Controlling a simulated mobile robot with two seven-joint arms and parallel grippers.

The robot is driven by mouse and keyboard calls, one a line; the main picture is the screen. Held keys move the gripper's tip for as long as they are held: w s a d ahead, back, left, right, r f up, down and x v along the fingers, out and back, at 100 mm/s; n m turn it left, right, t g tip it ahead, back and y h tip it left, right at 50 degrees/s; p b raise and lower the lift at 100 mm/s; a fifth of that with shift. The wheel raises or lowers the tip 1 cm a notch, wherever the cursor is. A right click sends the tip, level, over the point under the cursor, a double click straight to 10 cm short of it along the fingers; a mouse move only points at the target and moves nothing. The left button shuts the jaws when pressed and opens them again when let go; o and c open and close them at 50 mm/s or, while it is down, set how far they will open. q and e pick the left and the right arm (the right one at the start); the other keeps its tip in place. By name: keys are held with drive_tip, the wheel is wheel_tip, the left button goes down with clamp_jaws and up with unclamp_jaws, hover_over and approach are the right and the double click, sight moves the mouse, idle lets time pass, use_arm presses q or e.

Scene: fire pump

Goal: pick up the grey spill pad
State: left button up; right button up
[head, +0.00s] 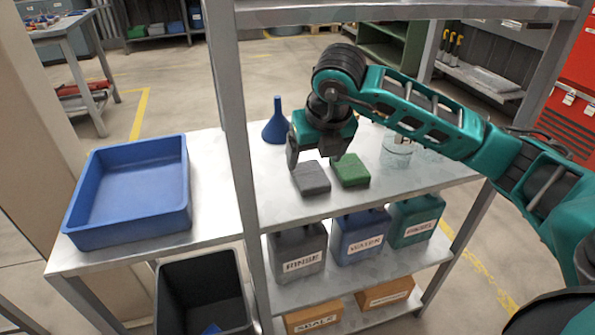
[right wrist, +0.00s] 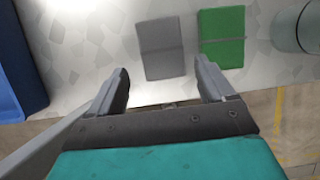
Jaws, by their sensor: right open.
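The grey spill pad (head: 311,178) lies flat on the upper metal shelf, just left of a green pad (head: 350,170). The green pad (right wrist: 222,37) is ahead of the right-hand finger. The right gripper is open with nothing between its fingers. My left gripper is not in view.
A blue funnel (head: 276,125) stands left of my gripper, and a glass jar (head: 397,152) stands to the right. A shelf post (head: 238,130) rises at the left. An empty blue tray (head: 130,190) sits on the left table. Labelled jugs (head: 297,252) fill the shelf below.

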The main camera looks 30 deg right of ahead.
sight(311, 174)
drive_tip(key=x, duration=0.3)
drive_tip(key=b+x, duration=0.1)
drive_tip(key=x, duration=0.1)
drive_tip(key=shift+s, duration=0.3)
drive_tip(key=shift+w+d+f, duration=0.1)
drive_tip(key=shift+w+f, duration=0.2)
drive_tip(key=shift+f, duration=0.25)
drive_tip(key=shift+c, duration=0.4)
drive_tip(key=c, duration=0.7)
